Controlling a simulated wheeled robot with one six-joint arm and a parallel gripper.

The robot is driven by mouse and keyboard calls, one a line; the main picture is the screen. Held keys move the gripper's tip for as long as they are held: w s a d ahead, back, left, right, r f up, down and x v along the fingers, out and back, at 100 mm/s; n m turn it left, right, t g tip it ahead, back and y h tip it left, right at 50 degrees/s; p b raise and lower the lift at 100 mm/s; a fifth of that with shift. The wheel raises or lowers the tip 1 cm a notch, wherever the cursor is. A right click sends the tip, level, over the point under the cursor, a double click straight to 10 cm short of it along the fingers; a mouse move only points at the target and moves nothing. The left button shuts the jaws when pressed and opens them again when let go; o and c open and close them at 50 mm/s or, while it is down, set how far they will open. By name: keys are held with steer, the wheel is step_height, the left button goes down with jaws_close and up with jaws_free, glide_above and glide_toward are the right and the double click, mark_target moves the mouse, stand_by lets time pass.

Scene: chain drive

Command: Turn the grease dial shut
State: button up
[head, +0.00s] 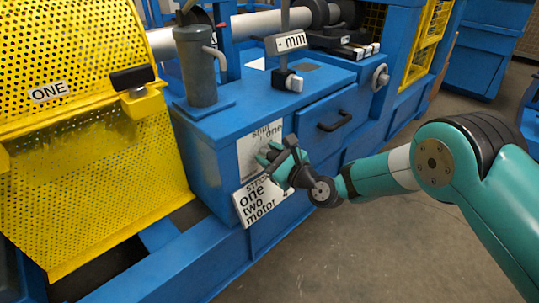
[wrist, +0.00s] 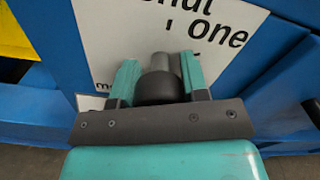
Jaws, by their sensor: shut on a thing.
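The grease dial (wrist: 162,64) stands out from a white plate (wrist: 110,35) on the blue cabinet front. In the wrist view a grey, rounded piece of it shows between my two teal fingers. My gripper (wrist: 159,70) is shut on it, with a finger on each side. In the head view my gripper (head: 271,157) reaches in from the right to the plate (head: 258,146), which is printed "shut" and "one". My gripper hides the dial there. I cannot tell which mark the dial points at.
A lower sign (head: 262,202) reads "one", "two", "motor". A drawer handle (head: 334,121) and a round knob (head: 380,77) lie to the right. A grey cylinder (head: 196,68) stands on the cabinet top. The yellow mesh guard (head: 90,190) is at left. Floor is open below my arm.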

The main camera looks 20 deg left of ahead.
steer(key=m+b, duration=2.3)
steer(key=m, duration=0.8)
steer(key=shift+f+m, duration=0.1)
steer(key=shift+m, duration=0.3)
stand_by(0.4)
steer(key=shift+b, duration=0.35)
steer(key=o, duration=0.9)
steer(key=shift+o, duration=0.2)
steer(key=p+v, duration=0.2)
steer(key=v, duration=1.5)
steer(key=shift+d, duration=0.25)
